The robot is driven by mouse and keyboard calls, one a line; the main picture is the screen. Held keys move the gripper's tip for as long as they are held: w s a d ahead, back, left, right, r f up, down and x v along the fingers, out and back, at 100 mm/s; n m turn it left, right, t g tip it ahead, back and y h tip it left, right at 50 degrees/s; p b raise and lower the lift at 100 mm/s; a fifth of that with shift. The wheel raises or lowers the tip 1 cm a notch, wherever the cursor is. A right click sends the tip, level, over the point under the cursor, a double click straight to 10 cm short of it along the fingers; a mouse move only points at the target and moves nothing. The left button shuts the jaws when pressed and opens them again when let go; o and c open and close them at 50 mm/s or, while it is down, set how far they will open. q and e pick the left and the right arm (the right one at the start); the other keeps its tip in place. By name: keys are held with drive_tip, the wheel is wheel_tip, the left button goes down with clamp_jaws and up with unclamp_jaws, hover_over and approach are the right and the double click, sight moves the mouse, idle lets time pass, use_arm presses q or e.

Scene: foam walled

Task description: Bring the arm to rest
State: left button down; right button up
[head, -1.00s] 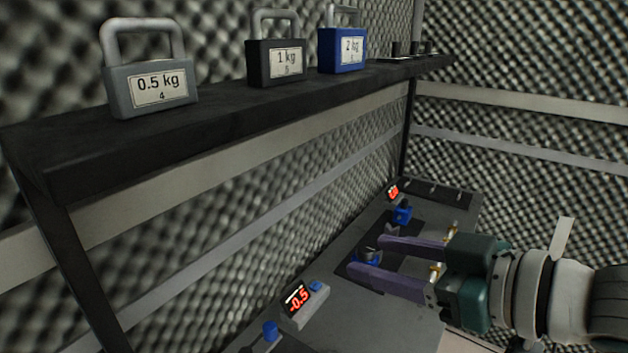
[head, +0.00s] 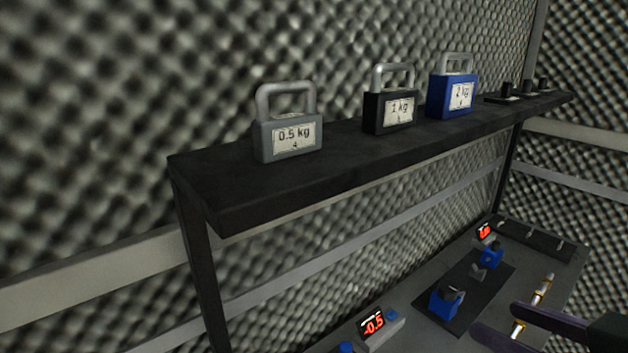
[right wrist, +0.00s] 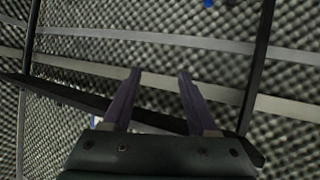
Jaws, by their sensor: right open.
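My right gripper (head: 492,322) is at the lower right of the head view, its two purple fingers apart with nothing between them. It is above the grey bench (head: 408,340), near the blue clamp-like part. In the right wrist view the same gripper (right wrist: 159,75) shows both fingers spread and empty, with foam wall and a dark bar behind them. My left gripper is in neither view.
A black shelf (head: 220,205) carries a grey 0.5 kg weight (head: 290,138), a black 1 kg weight (head: 391,110) and a blue 2 kg weight (head: 453,95). On the bench are a display reading -0.5 (head: 373,321) and a blue part (head: 445,303). Foam walls (head: 90,130) enclose the space.

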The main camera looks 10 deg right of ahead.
drive_tip(key=s+a+f+g, duration=0.1)
drive_tip(key=s+a+g, duration=0.3)
drive_tip(key=s, duration=0.3)
drive_tip(key=s+a+f+g, duration=0.1)
drive_tip(key=s+a+g, duration=0.2)
drive_tip(key=s+g, duration=0.3)
wheel_tip(320, 180, up, 21)
drive_tip(key=s+t+p, duration=0.1)
drive_tip(key=p, duration=2)
drive_tip(key=shift+r+h, duration=0.15)
drive_tip(key=shift+h, duration=0.15)
drive_tip(key=shift+s, duration=0.1)
